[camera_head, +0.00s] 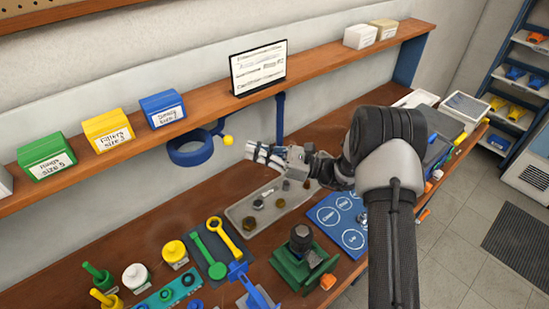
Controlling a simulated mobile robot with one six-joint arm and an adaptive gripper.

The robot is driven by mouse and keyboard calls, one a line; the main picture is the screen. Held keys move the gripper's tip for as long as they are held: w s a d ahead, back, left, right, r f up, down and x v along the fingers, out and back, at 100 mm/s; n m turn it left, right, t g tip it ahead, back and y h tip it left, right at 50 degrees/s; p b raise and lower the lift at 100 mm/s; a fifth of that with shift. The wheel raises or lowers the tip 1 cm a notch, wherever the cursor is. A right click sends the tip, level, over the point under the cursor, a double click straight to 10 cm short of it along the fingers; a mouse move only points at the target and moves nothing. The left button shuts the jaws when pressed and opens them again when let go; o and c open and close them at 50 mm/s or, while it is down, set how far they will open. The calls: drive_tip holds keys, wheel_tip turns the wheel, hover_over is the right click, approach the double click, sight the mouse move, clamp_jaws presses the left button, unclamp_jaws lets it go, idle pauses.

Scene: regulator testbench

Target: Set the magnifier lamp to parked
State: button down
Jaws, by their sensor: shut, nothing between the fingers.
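The magnifier lamp (190,158) shows as a thick blue ring hanging below the shelf at the left, close to the wall. A short blue arm and a yellow ball knob (228,140) are at its right side. My gripper (250,152) is shut and empty. Its fingertips point left, a little right of and below the yellow knob, and appear apart from it. A blue upright bar (280,118) stands behind the gripper, under the shelf. Any link between this bar and the ring is not clear.
The wooden shelf (210,110) with boxes and a sign (258,68) runs above the lamp. Below on the bench are a grey tray (240,218) of small parts, a blue mat (340,222), a green vise (298,265) and several tools.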

drive_tip(key=shift+x, duration=1.6)
drive_tip(key=w+a, duration=0.2)
drive_tip(key=a, duration=0.1)
